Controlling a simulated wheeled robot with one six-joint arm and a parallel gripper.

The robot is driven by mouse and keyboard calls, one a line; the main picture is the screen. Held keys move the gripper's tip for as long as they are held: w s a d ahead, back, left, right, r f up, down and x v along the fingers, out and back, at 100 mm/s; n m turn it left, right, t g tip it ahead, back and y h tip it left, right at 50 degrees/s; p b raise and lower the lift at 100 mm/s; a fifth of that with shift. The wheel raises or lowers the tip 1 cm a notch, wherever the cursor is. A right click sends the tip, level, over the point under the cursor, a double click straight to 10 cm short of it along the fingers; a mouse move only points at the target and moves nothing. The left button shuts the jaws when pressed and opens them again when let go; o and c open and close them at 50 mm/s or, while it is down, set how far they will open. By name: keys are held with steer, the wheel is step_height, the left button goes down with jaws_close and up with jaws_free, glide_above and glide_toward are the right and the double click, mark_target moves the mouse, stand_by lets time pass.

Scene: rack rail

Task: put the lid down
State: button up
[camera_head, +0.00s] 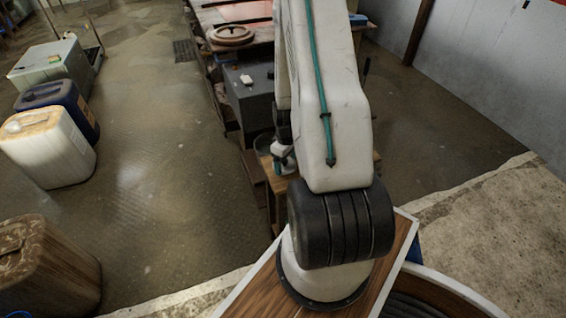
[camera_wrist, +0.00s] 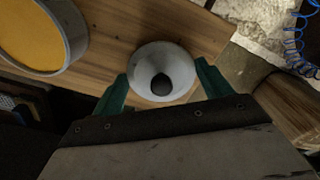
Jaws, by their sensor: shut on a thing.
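The lid (camera_wrist: 147,55) is a pale grey-white dome with a dark round knob. In the wrist view it sits between the two green fingers of my gripper (camera_wrist: 161,84), which is shut on it. The lid also shows in the head view (camera_head: 286,164), small and partly hidden by my arm, over the wooden bench top. Below it in the wrist view is the wooden surface (camera_wrist: 120,38). I cannot tell whether the lid touches the wood or hangs a little above it.
A round grey container with yellow-orange contents (camera_wrist: 81,35) stands on the wood, upper left in the wrist view. A blue coiled hose (camera_wrist: 297,40) is at upper right. In the head view, a dark grey box (camera_head: 247,95) stands behind, and jerrycans (camera_head: 50,150) stand on the left floor.

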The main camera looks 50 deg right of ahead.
steer(key=shift+d+f, duration=0.2)
steer(key=shift+f, duration=0.45)
steer(key=shift+s+d, duration=0.1)
steer(key=shift+f, duration=0.1)
steer(key=o, duration=1)
